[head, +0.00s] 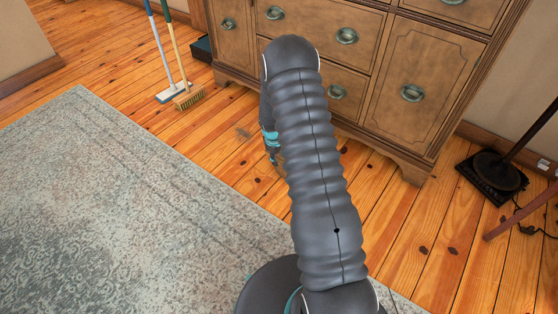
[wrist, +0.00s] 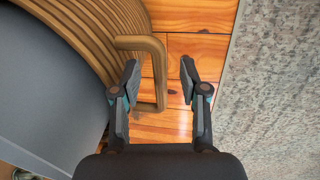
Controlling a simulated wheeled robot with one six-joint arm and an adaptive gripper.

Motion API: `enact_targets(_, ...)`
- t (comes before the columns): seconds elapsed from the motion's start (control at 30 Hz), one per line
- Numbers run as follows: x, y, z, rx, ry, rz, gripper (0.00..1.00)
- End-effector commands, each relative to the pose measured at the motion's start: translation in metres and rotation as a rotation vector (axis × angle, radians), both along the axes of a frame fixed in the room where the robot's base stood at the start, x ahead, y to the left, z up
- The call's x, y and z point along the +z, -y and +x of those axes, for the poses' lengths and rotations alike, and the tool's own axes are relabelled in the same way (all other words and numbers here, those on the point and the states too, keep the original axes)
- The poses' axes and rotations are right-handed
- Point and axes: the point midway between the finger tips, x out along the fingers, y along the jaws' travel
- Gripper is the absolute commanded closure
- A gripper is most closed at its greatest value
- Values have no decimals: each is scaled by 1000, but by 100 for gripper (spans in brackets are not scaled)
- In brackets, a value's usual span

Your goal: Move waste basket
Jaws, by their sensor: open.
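In the wrist view a brown ribbed waste basket (wrist: 88,28) fills the upper left, with a smooth grey surface inside its ribbed edge. A squared brown loop handle (wrist: 160,62) sticks out from its side. My gripper (wrist: 159,78) is open, with one finger on each side of the handle's outer bar in the picture. I see gaps between the bar and both fingers; the depth between them is hard to tell. In the head view my gripper (head: 270,146) shows only partly beside my arm, which hides most of the basket's area.
A wooden dresser (head: 410,95) stands just beyond my arm. A patterned rug (head: 110,210) covers the left floor and shows at right in the wrist view. A broom (head: 188,98) and mop (head: 172,92) stand at the upper left. A dark stand base (head: 495,172) is at right.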

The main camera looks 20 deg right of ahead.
Motion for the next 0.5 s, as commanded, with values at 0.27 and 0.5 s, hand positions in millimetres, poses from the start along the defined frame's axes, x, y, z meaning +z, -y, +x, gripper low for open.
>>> enact_targets(0.27,56,-9,-4,2,3,0,56)
enact_targets(0.5,83,-14,-7,2,1,-1,56)
